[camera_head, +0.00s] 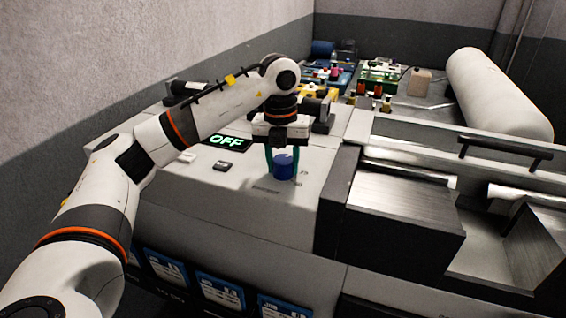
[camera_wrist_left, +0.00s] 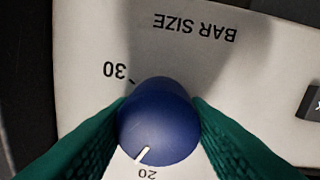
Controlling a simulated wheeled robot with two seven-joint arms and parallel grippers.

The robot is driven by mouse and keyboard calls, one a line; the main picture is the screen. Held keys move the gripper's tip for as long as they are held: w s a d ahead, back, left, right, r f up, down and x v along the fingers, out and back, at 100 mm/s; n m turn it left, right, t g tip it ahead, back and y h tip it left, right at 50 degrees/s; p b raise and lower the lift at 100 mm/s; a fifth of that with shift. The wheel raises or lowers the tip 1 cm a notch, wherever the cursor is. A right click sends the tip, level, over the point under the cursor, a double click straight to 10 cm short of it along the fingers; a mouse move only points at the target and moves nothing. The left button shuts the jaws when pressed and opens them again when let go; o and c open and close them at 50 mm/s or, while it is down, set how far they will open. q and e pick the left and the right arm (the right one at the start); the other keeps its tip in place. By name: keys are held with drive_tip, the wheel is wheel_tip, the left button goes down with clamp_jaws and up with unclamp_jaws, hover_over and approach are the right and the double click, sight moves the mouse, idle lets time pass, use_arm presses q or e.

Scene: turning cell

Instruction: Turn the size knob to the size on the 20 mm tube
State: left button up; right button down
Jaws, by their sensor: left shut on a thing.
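The blue size knob (camera_head: 284,166) stands on the white panel of the machine. It shows large in the left wrist view (camera_wrist_left: 158,122), under the upside-down words BAR SIZE. Its white pointer line lies at the lower edge, pointing to the number 20. The number 30 is at the upper left of the knob. My left gripper (camera_head: 282,170) has its green fingers on both sides of the knob and is shut on it. My right gripper is not in view. I cannot pick out a tube marked 20 mm.
A display (camera_head: 226,141) reads OFF left of the knob, with a dark button (camera_head: 222,166) near it. Metal machine covers (camera_head: 395,205) rise to the right. Farther back are coloured trays with small parts and a large white cylinder (camera_head: 498,93). Blue-framed cards hang on the front.

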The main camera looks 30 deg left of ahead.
sight(280, 159)
use_arm(q)
drive_tip(key=n, duration=0.4)
drive_tip(key=shift+r+n, duration=0.2)
drive_tip(key=shift+n, duration=0.2)
idle(0.4)
drive_tip(key=o, duration=1)
drive_tip(key=shift+f, duration=0.1)
drive_tip(key=shift+c, duration=0.2)
drive_tip(key=shift+r+b, duration=0.25)
drive_tip(key=shift+b, duration=0.05)
wheel_tip(280, 159, up, 12)
drive_tip(key=p, duration=0.1)
drive_tip(key=shift+s+a+f, duration=0.2)
